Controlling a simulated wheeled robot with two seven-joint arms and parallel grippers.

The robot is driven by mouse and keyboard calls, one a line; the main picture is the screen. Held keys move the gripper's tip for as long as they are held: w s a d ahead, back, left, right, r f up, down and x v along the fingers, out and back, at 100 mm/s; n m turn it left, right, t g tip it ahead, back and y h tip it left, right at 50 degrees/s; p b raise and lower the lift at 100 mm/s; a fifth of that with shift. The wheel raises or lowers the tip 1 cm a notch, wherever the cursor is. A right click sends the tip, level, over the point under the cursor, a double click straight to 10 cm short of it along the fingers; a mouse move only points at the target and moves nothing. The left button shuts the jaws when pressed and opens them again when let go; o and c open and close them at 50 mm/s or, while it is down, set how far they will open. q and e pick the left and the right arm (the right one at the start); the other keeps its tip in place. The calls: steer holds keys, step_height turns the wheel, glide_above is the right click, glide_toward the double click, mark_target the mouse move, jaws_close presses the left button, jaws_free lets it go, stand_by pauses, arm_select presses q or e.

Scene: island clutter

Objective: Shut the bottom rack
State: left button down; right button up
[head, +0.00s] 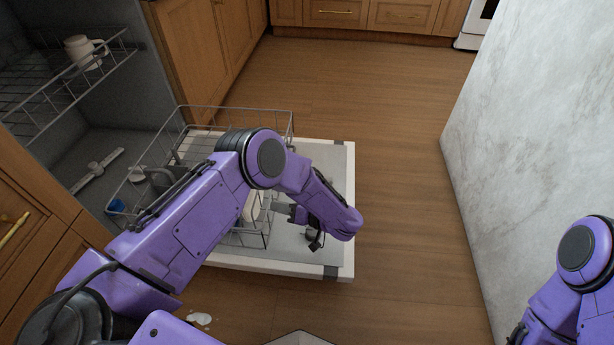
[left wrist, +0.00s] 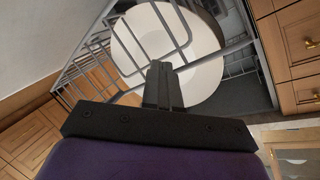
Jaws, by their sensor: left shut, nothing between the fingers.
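The bottom rack (head: 240,108) is a grey wire basket, pulled out of the dishwasher over its lowered door (head: 342,185). It holds a white dish (head: 252,206), a grey item and a blue item (head: 116,206). My left arm hides much of its middle. My left gripper (head: 284,211) is at the rack's outer end, fingers shut and empty. In the left wrist view the shut fingertips (left wrist: 164,82) are close to the rack wires (left wrist: 235,48), with the round white dish (left wrist: 150,45) behind them. I cannot tell whether they touch the wire. My right gripper is not in view.
The upper rack (head: 45,105) holds a white mug (head: 82,52). Wooden cabinets (head: 195,40) stand behind the open door. A marble island side (head: 540,130) stands at the right. The wooden floor (head: 400,150) between is clear. White spots (head: 199,319) show near my base.

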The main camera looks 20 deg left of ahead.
mark_target(268, 206)
arm_select(q)
steer(key=a, duration=0.1)
steer(key=s+a+p, duration=0.1)
steer(key=a, duration=0.1)
steer(key=shift+a+r+p, duration=0.1)
steer(key=shift+a+p, duration=0.05)
steer(key=shift+p, duration=0.15)
steer(key=shift+a, duration=0.35)
steer(key=shift+s+a+p, duration=0.15)
steer(key=shift+a+p, duration=0.15)
steer(key=shift+p, duration=0.05)
steer(key=shift+s+a+p, duration=0.25)
steer(key=shift+a+p, duration=0.15)
steer(key=shift+a, duration=0.4)
steer(key=a, duration=0.2)
steer(key=s+a+p, duration=0.1)
steer(key=a, duration=0.2)
steer(key=s+a+p, duration=0.1)
steer(key=a, duration=0.1)
steer(key=shift+a, duration=0.15)
steer(key=shift+s+a+p, duration=0.3)
steer(key=shift+a+p, duration=0.15)
steer(key=shift+a, duration=0.55)
